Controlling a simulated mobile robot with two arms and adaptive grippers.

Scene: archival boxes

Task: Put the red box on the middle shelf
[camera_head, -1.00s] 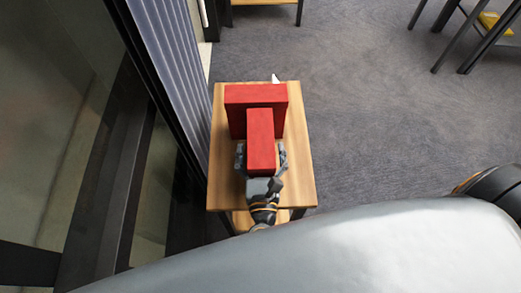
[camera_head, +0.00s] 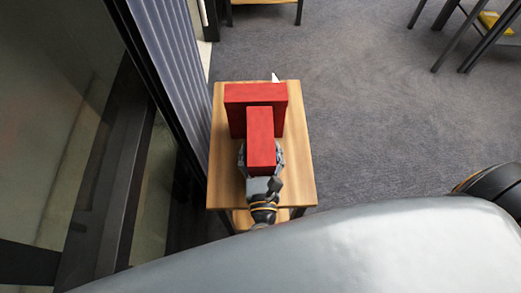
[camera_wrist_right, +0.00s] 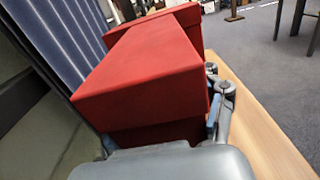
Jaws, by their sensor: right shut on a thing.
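A narrow red box (camera_head: 260,137) stands on a small wooden table (camera_head: 298,170), in front of a wider red box (camera_head: 236,94). In the right wrist view the near red box (camera_wrist_right: 145,75) fills the middle, with the other red box (camera_wrist_right: 187,14) behind it. My right gripper (camera_head: 261,158) is shut on the near red box, with a finger at each side. The box appears to rest on the table top; its underside is hidden. My left gripper is out of view. I cannot make out which surface is the middle shelf.
A lower wooden board (camera_head: 242,219) shows under the table's near edge. A ribbed blue-grey panel (camera_head: 172,70) and dark frame stand close on the left. A small white object (camera_head: 275,77) is at the table's back edge. Grey carpet (camera_head: 390,130) is clear to the right.

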